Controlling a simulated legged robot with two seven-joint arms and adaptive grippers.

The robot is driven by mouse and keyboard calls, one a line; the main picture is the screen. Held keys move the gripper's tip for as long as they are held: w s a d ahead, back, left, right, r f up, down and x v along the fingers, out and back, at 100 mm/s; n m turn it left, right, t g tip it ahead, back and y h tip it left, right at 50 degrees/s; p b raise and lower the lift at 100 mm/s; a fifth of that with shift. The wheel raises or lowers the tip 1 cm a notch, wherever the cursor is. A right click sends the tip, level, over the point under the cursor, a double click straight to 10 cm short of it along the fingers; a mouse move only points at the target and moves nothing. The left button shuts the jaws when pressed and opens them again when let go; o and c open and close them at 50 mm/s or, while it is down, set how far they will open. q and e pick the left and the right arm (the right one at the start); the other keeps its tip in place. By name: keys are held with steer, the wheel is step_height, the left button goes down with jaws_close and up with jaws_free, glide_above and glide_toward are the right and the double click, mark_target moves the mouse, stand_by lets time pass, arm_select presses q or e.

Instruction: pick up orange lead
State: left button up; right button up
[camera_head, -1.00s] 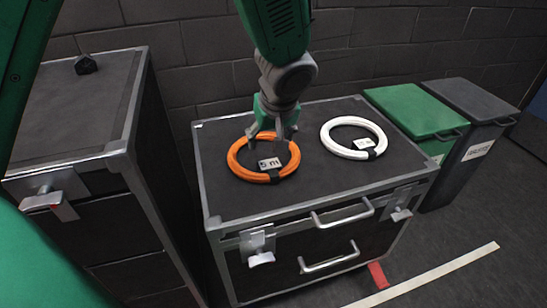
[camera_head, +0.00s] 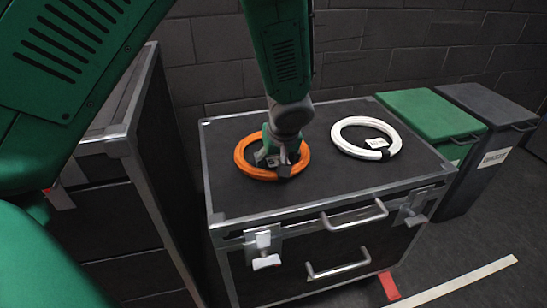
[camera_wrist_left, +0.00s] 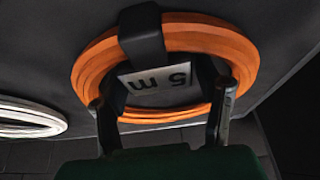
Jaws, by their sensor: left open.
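The orange lead (camera_head: 243,160) is a coiled ring lying flat on top of the black flight case (camera_head: 225,200). In the left wrist view the orange lead (camera_wrist_left: 220,45) has a black strap and a white tag reading "5 m". My left gripper (camera_head: 277,163) is over the ring, low at its near side, and partly covers it and the tag. In the left wrist view the open fingers of my left gripper (camera_wrist_left: 163,108) stand apart on both sides of the tag, at the ring's band. I cannot tell whether they touch it. My right gripper is not in view.
A white coiled lead (camera_head: 343,143) lies right of the orange one on the same case. Green (camera_head: 430,112) and dark grey (camera_head: 485,105) bins stand to the right. A taller black case (camera_head: 110,215) stands at left. A brick wall is behind.

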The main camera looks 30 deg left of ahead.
arm_select(q)
jaws_close()
steer(key=shift+r, duration=0.1)
step_height(320, 180, up, 10)
steer(key=p, duration=0.4)
